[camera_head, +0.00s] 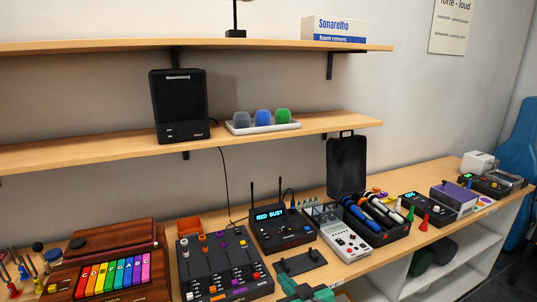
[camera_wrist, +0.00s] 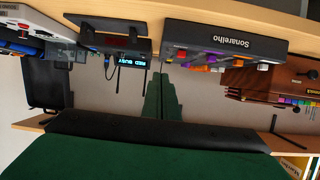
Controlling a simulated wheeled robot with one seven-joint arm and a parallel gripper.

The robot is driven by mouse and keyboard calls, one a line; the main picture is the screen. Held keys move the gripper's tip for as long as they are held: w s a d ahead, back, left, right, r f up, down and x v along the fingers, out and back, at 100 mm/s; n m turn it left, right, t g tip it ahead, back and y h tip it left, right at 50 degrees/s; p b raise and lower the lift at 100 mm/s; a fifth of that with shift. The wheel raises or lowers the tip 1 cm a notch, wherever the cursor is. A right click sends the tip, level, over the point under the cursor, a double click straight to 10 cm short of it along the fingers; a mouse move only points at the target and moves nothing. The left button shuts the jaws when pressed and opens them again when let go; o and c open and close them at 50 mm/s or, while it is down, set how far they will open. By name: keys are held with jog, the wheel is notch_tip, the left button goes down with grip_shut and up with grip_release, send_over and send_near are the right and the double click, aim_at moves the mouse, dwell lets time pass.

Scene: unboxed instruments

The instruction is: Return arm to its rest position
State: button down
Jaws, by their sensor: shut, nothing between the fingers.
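My gripper (camera_wrist: 159,77) shows in the wrist view as two dark green fingers lying side by side, shut with nothing between them. The wrist view is upside down, and the wide dark green and black body of my gripper fills its lower part. The fingers point toward the bench between a black receiver and a black mixer and touch nothing that I can see. In the head view, green parts at the bottom edge look like part of my arm; most of the arm is out of the frame.
The wooden bench (camera_head: 361,270) holds a mixer (camera_head: 222,262), a lit receiver (camera_head: 280,229) with antennas, a microphone case (camera_head: 347,168), and a wooden box with coloured keys (camera_head: 115,274). Small coloured pieces stand near the right. Two wall shelves hang above, the lower one (camera_head: 75,150) holding a speaker.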

jog(key=s+a+f+m+t+h, duration=0.15)
jog(key=s+f+m+h, duration=0.3)
jog(key=s+f, duration=1.45)
jog(key=s+a+r, duration=0.1)
jog(key=s, duration=1.2)
jog(key=s+a+r+t, duration=0.1)
jog(key=s+a, duration=0.1)
jog(key=s, duration=1.1)
jog(key=shift+r+h, duration=0.35)
jog(key=shift+r, duration=0.05)
